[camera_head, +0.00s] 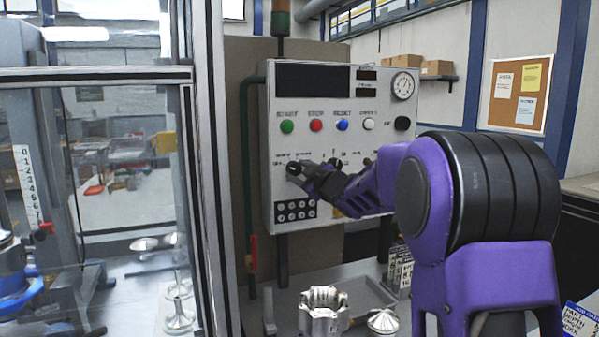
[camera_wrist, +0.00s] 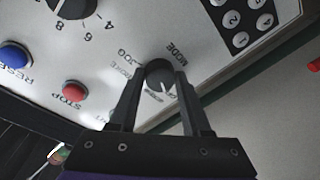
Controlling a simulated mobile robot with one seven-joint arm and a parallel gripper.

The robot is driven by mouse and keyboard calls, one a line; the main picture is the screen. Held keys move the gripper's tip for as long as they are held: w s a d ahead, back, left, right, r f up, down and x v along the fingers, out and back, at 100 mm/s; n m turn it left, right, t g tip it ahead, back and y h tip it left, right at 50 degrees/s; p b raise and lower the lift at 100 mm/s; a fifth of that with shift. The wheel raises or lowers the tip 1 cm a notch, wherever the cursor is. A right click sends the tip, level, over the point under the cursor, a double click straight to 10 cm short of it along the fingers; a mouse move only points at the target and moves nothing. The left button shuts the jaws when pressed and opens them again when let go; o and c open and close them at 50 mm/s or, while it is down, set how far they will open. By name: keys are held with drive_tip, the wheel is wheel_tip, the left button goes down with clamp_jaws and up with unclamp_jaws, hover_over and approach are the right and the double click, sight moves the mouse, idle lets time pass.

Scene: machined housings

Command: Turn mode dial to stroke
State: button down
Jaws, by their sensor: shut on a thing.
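The mode dial (camera_wrist: 160,74) is a round black knob on the white control panel (camera_head: 350,95), with the words MODE and JOG printed beside it in the wrist view. My gripper (camera_wrist: 159,80) has one finger on each side of the knob and is shut on it. The other printed labels around the dial are too small or partly covered, so I cannot tell which one its pointer faces. In the head view my gripper (camera_head: 298,171) is at the panel's lower left, and its fingers largely hide the dial.
Green (camera_head: 287,127), red (camera_head: 316,126), blue (camera_head: 342,125) and white buttons line the panel above my gripper. A black keypad (camera_head: 296,210) sits just below it. A numbered dial (camera_wrist: 73,5) is nearby. A glass-doored machine stands at left; metal parts (camera_head: 323,311) lie below.

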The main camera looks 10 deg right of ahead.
drive_tip(key=m+p, duration=0.1)
drive_tip(key=m, duration=0.3)
drive_tip(key=shift+m+t, duration=0.3)
drive_tip(key=m, duration=0.4)
drive_tip(key=shift+a+f+m+p, duration=0.1)
drive_tip(key=shift+m+p, duration=0.2)
drive_tip(key=shift+m, duration=0.1)
drive_tip(key=m+h, duration=0.1)
drive_tip(key=m, duration=0.4)
drive_tip(key=shift+a+t, duration=0.1)
drive_tip(key=shift+t, duration=0.3)
drive_tip(key=shift+s+m+h, duration=0.1)
drive_tip(key=shift+m+h, duration=0.2)
drive_tip(key=shift+m, duration=1.7)
drive_tip(key=shift+a, duration=0.1)
drive_tip(key=shift+c, duration=1.8)
unclamp_jaws()
